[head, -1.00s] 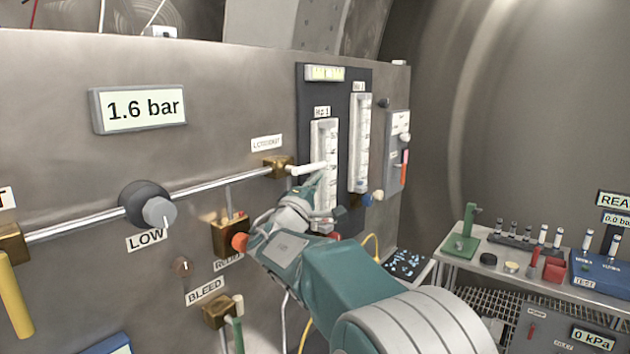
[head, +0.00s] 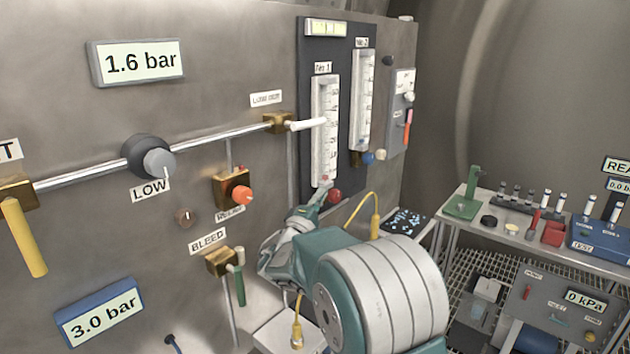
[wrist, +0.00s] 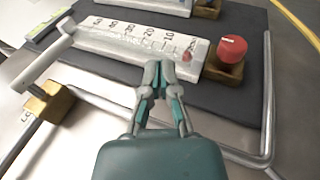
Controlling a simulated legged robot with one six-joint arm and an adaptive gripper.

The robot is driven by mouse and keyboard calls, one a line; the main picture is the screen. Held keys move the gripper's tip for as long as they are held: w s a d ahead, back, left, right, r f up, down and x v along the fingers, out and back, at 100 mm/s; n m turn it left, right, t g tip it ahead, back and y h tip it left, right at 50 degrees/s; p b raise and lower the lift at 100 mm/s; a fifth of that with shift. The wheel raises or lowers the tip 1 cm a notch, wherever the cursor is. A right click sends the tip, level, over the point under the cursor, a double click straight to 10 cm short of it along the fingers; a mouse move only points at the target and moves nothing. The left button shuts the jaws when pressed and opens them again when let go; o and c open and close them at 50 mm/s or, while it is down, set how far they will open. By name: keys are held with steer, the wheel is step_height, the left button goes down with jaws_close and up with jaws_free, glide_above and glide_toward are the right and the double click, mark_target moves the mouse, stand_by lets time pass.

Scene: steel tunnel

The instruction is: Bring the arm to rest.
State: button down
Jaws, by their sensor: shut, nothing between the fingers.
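My arm shows teal and grey at the lower middle of the head view, folded low in front of the panel. My gripper (head: 322,190) points up toward the foot of the left flowmeter (head: 324,130), beside its red knob (head: 334,196). In the wrist view my gripper (wrist: 158,78) is shut and empty, its fingertips together. They overlap the edge of the flowmeter (wrist: 125,42) in that view, with the red knob (wrist: 232,48) to their right. I cannot tell whether they touch the panel.
The white-handled valve (head: 277,122) sticks out left of the flowmeter. The orange relief knob (head: 242,195) and bleed valve (head: 222,262) lie left of my arm. A yellow cable (head: 376,222) hangs behind it. A bench (head: 470,225) with instruments stands at right.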

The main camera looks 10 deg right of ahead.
steer(key=shift+d+f, duration=0.1)
steer(key=shift+d, duration=0.2)
